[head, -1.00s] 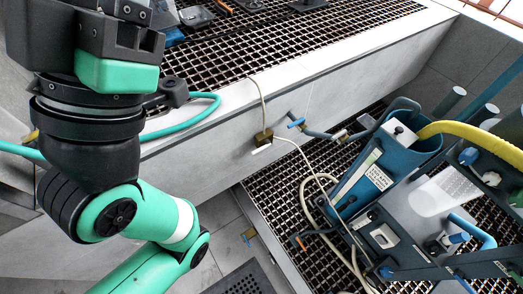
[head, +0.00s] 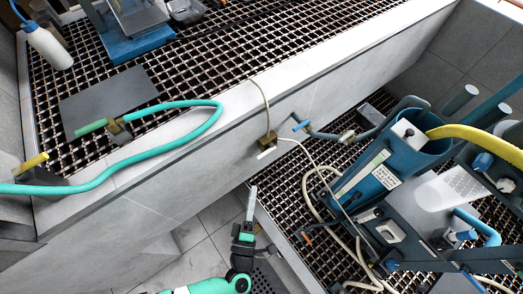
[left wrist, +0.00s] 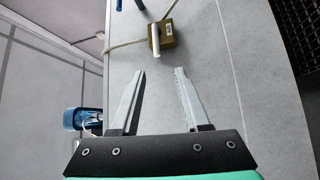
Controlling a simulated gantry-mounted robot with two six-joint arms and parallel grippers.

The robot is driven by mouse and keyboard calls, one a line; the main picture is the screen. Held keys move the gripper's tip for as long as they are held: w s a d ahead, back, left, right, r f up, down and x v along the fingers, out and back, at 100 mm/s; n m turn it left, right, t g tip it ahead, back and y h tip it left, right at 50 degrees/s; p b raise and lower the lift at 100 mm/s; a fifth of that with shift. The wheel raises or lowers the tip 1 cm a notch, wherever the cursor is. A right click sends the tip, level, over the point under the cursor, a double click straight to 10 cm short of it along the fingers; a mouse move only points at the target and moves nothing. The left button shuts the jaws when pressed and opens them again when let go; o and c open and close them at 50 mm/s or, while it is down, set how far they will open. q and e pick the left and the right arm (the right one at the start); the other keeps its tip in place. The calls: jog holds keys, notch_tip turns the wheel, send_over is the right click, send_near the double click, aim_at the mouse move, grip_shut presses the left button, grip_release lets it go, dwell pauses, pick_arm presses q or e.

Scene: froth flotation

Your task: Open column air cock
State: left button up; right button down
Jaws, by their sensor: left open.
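A brass cock (head: 268,139) with a white lever (head: 266,152) sits on the grey wall face, with cream tubes running from it. It also shows at the top of the left wrist view (left wrist: 163,41), its white lever pointing toward me. A second cock with a blue handle (head: 300,125) is on the wall to its right; no label shows which serves the column. My left gripper (head: 251,192) is below the brass cock in the head view. In the left wrist view my left gripper (left wrist: 160,73) is open and empty, its fingertips short of the white lever and apart from it.
The blue flotation machine (head: 384,182) with a yellow hose (head: 475,139) stands at the right on a lower grating. A teal hose (head: 205,125) lies on the wall ledge. Open floor (head: 205,235) lies left of my gripper.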

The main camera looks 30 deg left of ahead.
pick_arm(q)
jog(key=d+b+x, duration=0.1)
jog(key=b+x, duration=0.2)
jog(key=x, duration=0.8)
jog(key=shift+w+r, duration=0.2)
jog(key=shift+w, duration=0.35)
jog(key=shift+a, duration=0.1)
grip_shut()
dwell(0.6)
